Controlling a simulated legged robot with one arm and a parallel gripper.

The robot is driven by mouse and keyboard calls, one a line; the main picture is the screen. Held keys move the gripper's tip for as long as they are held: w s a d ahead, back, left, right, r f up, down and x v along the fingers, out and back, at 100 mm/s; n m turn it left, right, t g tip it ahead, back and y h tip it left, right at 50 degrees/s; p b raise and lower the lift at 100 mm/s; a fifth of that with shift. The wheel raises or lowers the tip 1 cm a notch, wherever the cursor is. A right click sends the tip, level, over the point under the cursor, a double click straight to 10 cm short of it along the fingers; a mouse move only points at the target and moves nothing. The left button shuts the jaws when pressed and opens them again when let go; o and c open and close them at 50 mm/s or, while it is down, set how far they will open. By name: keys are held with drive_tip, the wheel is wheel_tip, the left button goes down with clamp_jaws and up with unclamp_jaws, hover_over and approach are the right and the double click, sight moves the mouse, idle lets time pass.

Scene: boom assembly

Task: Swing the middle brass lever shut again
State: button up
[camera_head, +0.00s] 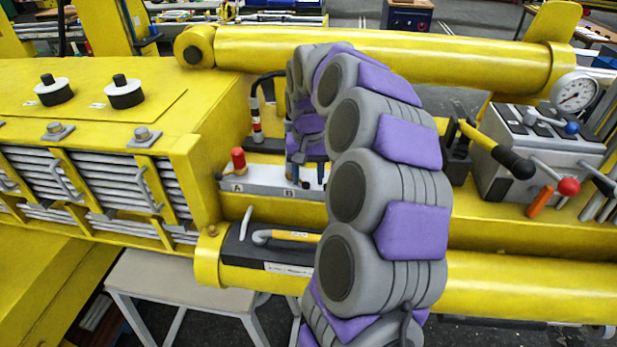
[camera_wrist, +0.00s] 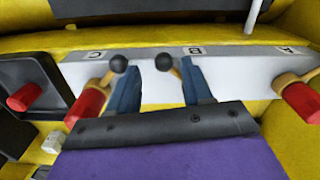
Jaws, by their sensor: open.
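The grey-white valve strip in the wrist view (camera_wrist: 225,70) carries the labels C, B and A from left to right.
A yellow cylinder (camera_head: 370,52) runs behind the strip and another yellow tube (camera_head: 530,285) in front. A black block with a red knob (camera_wrist: 25,97) stands beside C. A grey control box (camera_head: 530,150) with levers is at right. A yellow-handled lever (camera_head: 290,236) lies in front.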

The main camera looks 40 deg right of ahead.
drive_tip(key=shift+a+f, duration=0.35)
drive_tip(key=shift+f, duration=0.05)
drive_tip(key=shift+a+f, duration=0.15)
drive_tip(key=shift+a, duration=0.35)
drive_tip(key=shift+d+f, duration=0.1)
drive_tip(key=shift+d, duration=0.5)
drive_tip(key=c, duration=0.5)
drive_tip(key=shift+a, duration=0.4)
clamp_jaws()
drive_tip(key=shift+d, duration=0.1)
